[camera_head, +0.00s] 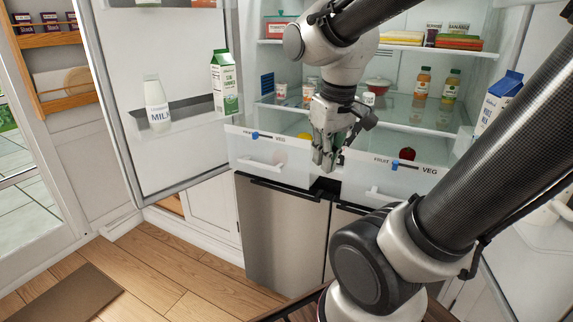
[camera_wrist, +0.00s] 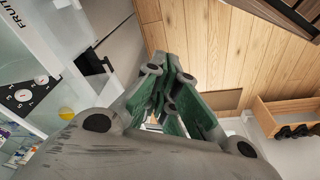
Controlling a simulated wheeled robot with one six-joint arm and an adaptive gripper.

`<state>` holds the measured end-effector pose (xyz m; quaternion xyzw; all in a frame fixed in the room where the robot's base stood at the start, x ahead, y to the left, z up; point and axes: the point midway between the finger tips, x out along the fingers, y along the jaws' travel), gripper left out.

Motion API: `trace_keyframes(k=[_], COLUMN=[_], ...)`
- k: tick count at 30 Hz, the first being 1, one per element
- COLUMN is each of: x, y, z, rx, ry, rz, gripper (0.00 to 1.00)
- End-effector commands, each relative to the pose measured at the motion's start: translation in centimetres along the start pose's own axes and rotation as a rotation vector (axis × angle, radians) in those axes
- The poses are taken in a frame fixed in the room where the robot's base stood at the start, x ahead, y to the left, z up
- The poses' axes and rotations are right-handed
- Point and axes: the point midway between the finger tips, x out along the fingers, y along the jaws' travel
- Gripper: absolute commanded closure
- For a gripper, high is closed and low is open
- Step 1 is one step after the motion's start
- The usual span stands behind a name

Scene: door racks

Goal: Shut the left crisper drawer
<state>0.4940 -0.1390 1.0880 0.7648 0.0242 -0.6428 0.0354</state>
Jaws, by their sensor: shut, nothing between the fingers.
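The left crisper drawer (camera_head: 240,148) has a pale translucent front with a blue slider, a VEG label and a white bar handle (camera_head: 262,165). A yellow item shows behind its front. I cannot tell exactly how far it stands out. My gripper (camera_head: 326,166) points down at the right end of this drawer's front, close to the gap between the two drawers. In the wrist view my gripper's fingers (camera_wrist: 165,85) are together with nothing between them. Whether they touch the drawer is unclear. My gripper hides the drawer's right end.
The right crisper drawer (camera_head: 425,182), labelled FRUIT and VEG, is beside it, partly behind my arm. The fridge door (camera_head: 165,60) stands open at left, holding milk (camera_head: 157,108) and a carton (camera_head: 223,85). Steel lower doors (camera_head: 280,235) stand below.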

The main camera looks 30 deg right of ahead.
Motion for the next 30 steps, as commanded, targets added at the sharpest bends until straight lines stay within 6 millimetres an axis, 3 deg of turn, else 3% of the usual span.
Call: trace_keyframes(k=[5, 9, 12, 15, 21, 26, 30], x=[4.1, 7.2, 8.0, 7.4, 7.2, 7.9, 9.9], y=[0.1, 0.2, 0.5, 0.9, 1.0, 1.1, 1.5], z=[-6.0, -11.3, -14.1, -16.2, -17.1, -17.0, -16.8], rx=[-0.457, -1.03, -1.4, -1.699, -2.033, -2.089, -2.088], ry=[-0.148, -0.215, -0.228, -0.219, -0.228, -0.233, -0.234], rz=[0.037, 0.041, 0.046, 0.067, 0.069, 0.061, 0.058], gripper=[1.0, 1.0, 1.0, 1.0, 1.0, 1.0, 1.0])
